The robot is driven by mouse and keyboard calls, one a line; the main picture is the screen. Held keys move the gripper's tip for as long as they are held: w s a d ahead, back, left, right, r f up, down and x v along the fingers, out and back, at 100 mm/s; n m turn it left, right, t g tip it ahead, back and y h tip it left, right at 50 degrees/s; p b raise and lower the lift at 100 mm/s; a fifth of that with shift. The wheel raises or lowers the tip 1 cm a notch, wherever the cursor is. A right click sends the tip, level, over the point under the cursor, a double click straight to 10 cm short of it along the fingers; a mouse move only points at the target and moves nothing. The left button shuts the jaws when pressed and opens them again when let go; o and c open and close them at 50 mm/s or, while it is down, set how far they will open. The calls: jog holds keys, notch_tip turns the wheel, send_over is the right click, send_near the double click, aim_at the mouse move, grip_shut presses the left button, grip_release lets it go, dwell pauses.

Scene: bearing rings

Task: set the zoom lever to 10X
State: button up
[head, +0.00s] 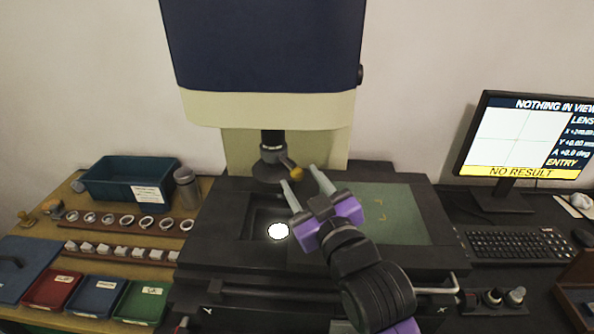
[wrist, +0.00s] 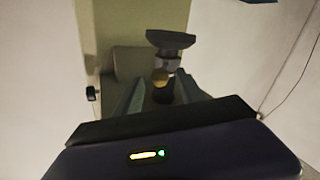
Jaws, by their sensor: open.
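The zoom lever (head: 296,173) ends in a yellow knob and sticks out to the right from the dark lens tube (head: 272,152) under the microscope head. No zoom marks can be read on the tube. My gripper (head: 302,176) is open, with its two grey fingers pointing up toward the lever, and the knob shows between the fingertips in the head view. I cannot tell whether a finger touches the knob.
The dark stage with a bright lit spot (head: 278,231) and a green plate (head: 390,215) lies below my gripper. Rings (head: 125,221), a teal bin (head: 120,180) and coloured trays (head: 97,297) stand at left. The monitor (head: 530,140) at right reads "NOTHING IN VIEW" and "NO RESULT".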

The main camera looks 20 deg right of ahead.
aim_at(300, 178)
jog(key=shift+w, duration=1.65)
grip_shut()
